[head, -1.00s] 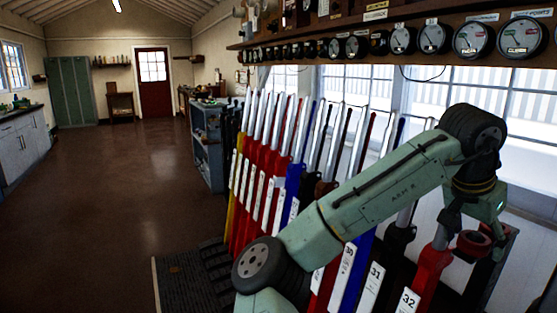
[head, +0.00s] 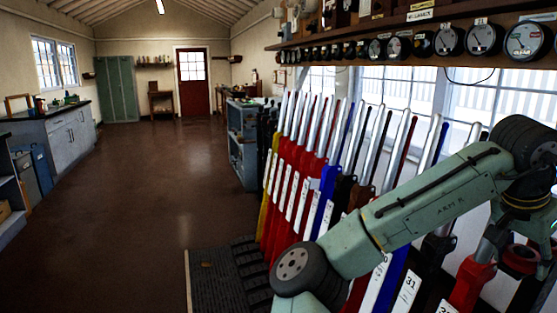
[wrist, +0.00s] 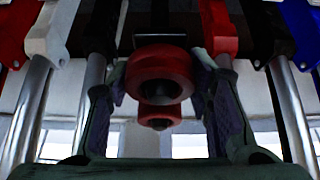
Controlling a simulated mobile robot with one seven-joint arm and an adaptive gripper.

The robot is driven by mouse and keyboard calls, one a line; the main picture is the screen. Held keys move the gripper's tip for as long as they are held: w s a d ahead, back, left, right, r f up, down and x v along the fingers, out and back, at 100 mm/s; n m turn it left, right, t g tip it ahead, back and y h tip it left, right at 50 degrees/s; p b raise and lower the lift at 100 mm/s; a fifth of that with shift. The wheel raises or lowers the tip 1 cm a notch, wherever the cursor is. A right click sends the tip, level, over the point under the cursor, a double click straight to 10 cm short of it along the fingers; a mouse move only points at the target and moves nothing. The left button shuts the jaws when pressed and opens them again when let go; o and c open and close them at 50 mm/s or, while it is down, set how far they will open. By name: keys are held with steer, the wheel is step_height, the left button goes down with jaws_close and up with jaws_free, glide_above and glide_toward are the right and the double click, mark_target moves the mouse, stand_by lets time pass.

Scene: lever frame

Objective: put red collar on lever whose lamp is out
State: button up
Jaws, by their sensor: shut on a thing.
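The red collar (wrist: 160,67) is between the two fingers of my gripper (wrist: 160,90) in the wrist view, with a dark hole and a second, smaller red ring below it. In the head view the collar (head: 520,260) hangs under my gripper (head: 512,236) at the right edge, just right of a red lever (head: 472,283). The collar is around no lever that I can see. A row of levers with silver handles (head: 352,140) runs away to the left, in red, blue, black and yellow. I cannot tell which lamp is out.
A shelf (head: 420,32) with several round dials (head: 481,38) runs above the levers, in front of windows. Silver lever shafts (wrist: 27,115) stand close on both sides of my gripper. A ribbed mat (head: 217,280) lies at the levers' feet. The brown floor to the left is clear.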

steer(key=shift+c, duration=1.1)
step_height(320, 180, up, 6)
steer(key=p, duration=0.5)
steer(key=shift+r, duration=1.3)
